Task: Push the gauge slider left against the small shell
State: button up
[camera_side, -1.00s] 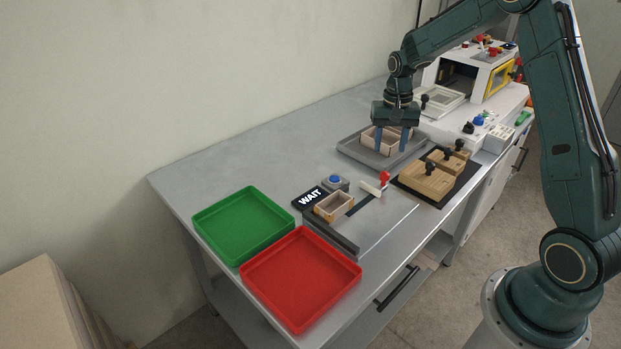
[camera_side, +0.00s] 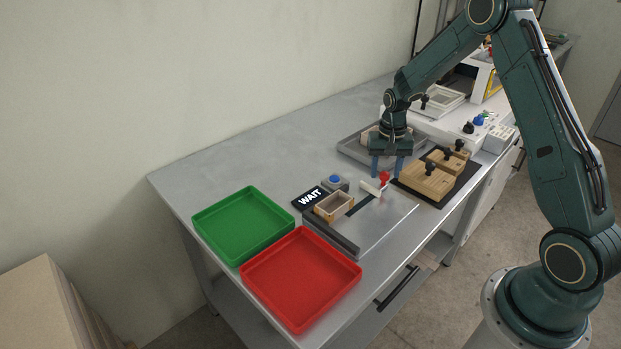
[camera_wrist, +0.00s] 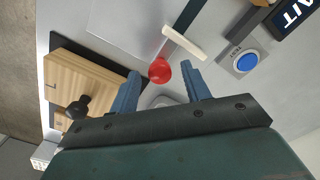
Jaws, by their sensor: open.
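The gauge slider (camera_side: 371,188) is a pale bar with a red knob (camera_side: 384,177) on the gauge plate. In the wrist view, the pale bar (camera_wrist: 184,43) lies across a dark slot, and the red knob (camera_wrist: 160,71) sits just beyond and between my fingertips. The small shell (camera_side: 334,206) is an open wooden frame on the gauge, left of the slider in the side view, with a gap of slot between them. My gripper (camera_side: 386,175) is open and low beside the knob; its blue fingers also show in the wrist view (camera_wrist: 160,80). I cannot tell whether they touch the knob.
A dark WAIT sign (camera_side: 310,198) and a blue button (camera_side: 334,180) stand behind the gauge. A green tray (camera_side: 204,241) and a red tray (camera_side: 284,316) lie at the left. Wooden blocks (camera_side: 425,182) on a black mat stand right of my gripper. A grey tray (camera_side: 350,149) lies behind.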

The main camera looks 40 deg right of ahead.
grip_shut()
jog(key=a, duration=0.9)
grip_release()
jog(key=shift+r, duration=0.1)
notch_tip(320, 180, up, 14)
dwell(0.8)
